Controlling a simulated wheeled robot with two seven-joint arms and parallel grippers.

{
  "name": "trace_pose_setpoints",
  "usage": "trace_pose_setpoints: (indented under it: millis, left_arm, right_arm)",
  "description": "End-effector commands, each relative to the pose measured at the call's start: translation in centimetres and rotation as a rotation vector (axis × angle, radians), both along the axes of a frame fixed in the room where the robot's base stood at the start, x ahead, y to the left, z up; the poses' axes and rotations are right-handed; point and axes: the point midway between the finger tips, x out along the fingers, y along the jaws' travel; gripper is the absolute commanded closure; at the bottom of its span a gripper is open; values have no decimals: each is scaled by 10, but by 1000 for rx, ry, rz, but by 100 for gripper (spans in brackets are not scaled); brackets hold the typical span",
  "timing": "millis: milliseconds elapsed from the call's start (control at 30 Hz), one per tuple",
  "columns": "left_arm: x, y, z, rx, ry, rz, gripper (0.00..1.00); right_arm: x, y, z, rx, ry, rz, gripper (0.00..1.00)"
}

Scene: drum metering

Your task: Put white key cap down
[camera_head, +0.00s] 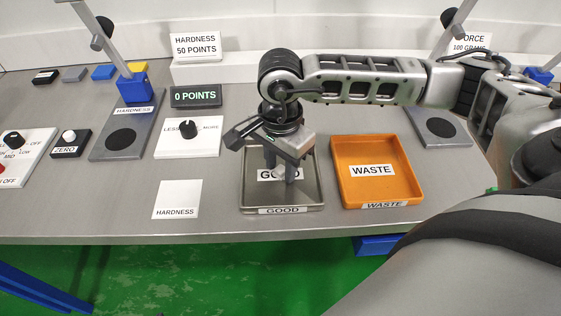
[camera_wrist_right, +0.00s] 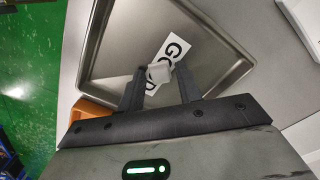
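My right gripper (camera_head: 281,172) points down over the grey GOOD tray (camera_head: 316,190), inside its walls as seen from the head. In the right wrist view the pale key cap (camera_wrist_right: 159,73) sits between the two fingertips of my right gripper (camera_wrist_right: 160,76), which look closed on its sides. Behind it are the tray's floor and the GOOD label (camera_wrist_right: 176,48). Whether the cap touches the tray floor I cannot tell. In the head view the fingers and hand hide the cap. My left gripper is not in view.
The orange WASTE tray (camera_head: 418,185) stands just right of the GOOD tray. A white HARDNESS card (camera_head: 177,195) lies to the left. A dial panel (camera_head: 187,140) and a display reading 0 POINTS (camera_head: 196,96) stand behind. The hardness tester (camera_head: 122,138) is further left.

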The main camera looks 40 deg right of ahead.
Motion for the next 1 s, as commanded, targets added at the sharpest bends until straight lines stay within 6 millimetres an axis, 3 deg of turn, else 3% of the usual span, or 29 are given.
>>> trace_pose_setpoints:
  millis: [300, 400, 467, 800, 1000]
  left_arm:
    - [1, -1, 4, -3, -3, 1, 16]
    - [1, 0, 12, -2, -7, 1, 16]
    - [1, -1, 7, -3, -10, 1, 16]
    - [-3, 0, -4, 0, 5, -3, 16]
    - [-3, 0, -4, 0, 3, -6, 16]
  right_arm:
    - [0, 0, 2, 0, 0, -1, 56]
    - [0, 0, 8, 0, -1, -1, 56]
    - [1, 0, 13, 0, -4, -1, 56]
    - [1, 0, 85, 2, -7, 0, 56]
    - [1, 0, 114, 1, -3, 0, 56]
